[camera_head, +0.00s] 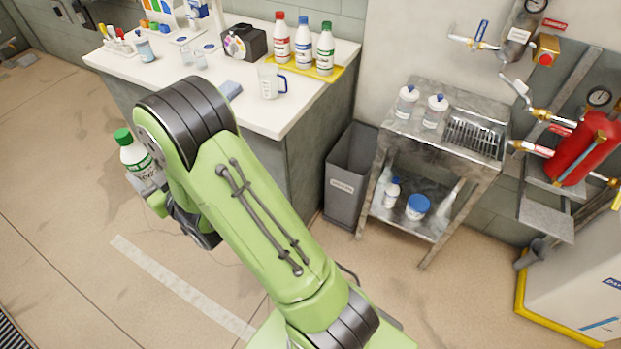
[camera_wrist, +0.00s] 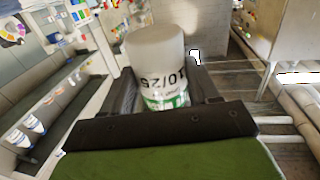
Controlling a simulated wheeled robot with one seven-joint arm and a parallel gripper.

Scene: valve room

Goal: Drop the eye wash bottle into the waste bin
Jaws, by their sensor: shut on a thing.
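The eye wash bottle (camera_head: 134,155) appears as a white bottle with a green cap and green-marked label, at the left, over the floor. Its product name cannot be read. My gripper (camera_head: 153,188) is shut on its lower body, partly hidden by my arm. In the wrist view the bottle (camera_wrist: 158,65) stands between the two dark fingers of my gripper (camera_wrist: 165,92), with "10/25" upside down on its label. The grey waste bin (camera_head: 343,200) stands on the floor between the counter and the metal stand, well to the right of the bottle. Its top is open.
A white counter (camera_head: 305,98) holds a jug (camera_head: 268,82), a dark box (camera_head: 243,42) and several bottles, three in a yellow tray (camera_head: 337,73). The metal stand (camera_head: 410,128) right of the bin carries several containers. Floor at left is clear.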

